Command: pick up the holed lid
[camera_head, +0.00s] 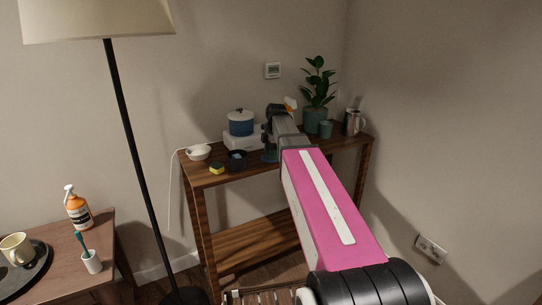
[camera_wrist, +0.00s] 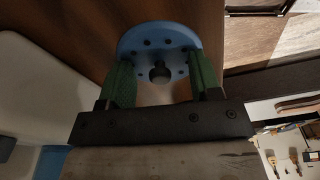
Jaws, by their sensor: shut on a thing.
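The holed lid (camera_wrist: 160,40) is a blue disc with a ring of small holes and a dark round knob in its middle. In the wrist view it sits between the two green fingers of my gripper (camera_wrist: 161,72). The fingers are at its left and right edges and the gripper is shut on it. Brown wood lies behind the lid; I cannot tell whether the lid touches it.
The shelf table (camera_head: 215,176) bears a white bowl (camera_head: 198,153), a yellow sponge (camera_head: 217,169), a dark container (camera_head: 237,161), a blue pot (camera_head: 240,123) on a white base, a potted plant (camera_head: 314,118), a teal cup (camera_head: 326,130) and a metal mug (camera_head: 352,123). A floor lamp (camera_head: 130,150) stands left.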

